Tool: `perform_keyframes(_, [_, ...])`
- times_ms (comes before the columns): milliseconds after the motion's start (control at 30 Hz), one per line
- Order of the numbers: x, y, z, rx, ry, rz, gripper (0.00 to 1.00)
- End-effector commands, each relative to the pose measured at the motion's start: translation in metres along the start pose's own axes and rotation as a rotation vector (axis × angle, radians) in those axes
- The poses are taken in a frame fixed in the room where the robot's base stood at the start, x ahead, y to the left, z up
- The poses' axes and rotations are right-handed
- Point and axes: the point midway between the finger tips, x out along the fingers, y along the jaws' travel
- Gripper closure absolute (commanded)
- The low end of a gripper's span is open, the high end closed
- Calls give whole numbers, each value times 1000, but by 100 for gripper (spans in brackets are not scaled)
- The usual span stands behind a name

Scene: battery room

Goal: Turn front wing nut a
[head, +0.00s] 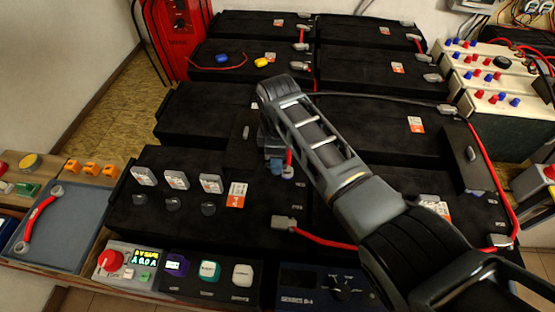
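My arm reaches from the lower right over the black batteries. My gripper (273,155) points down near a cable terminal (287,172) on the front battery (225,213). The gripper's fingers are small and partly hidden by my wrist, so whether they are open or touch anything is unclear. No wing nut can be clearly made out; one may be hidden under the gripper. A grey terminal clamp (283,222) with a red cable sits nearer on the same battery row.
Three pale caps (176,179) stand on the front battery with dark round knobs (173,204) before them. A control panel (133,265) lines the front edge. Red cables (484,165) run along the right.

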Motion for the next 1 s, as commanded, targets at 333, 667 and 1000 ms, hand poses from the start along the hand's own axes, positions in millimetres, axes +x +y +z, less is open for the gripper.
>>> perform_keyframes(333, [-54, 1, 0, -1, 1, 3, 62])
perform_keyframes(667, [-66, 0, 0, 0, 0, 0, 62])
perform_keyframes(1000, [-65, 0, 0, 0, 0, 0, 62])
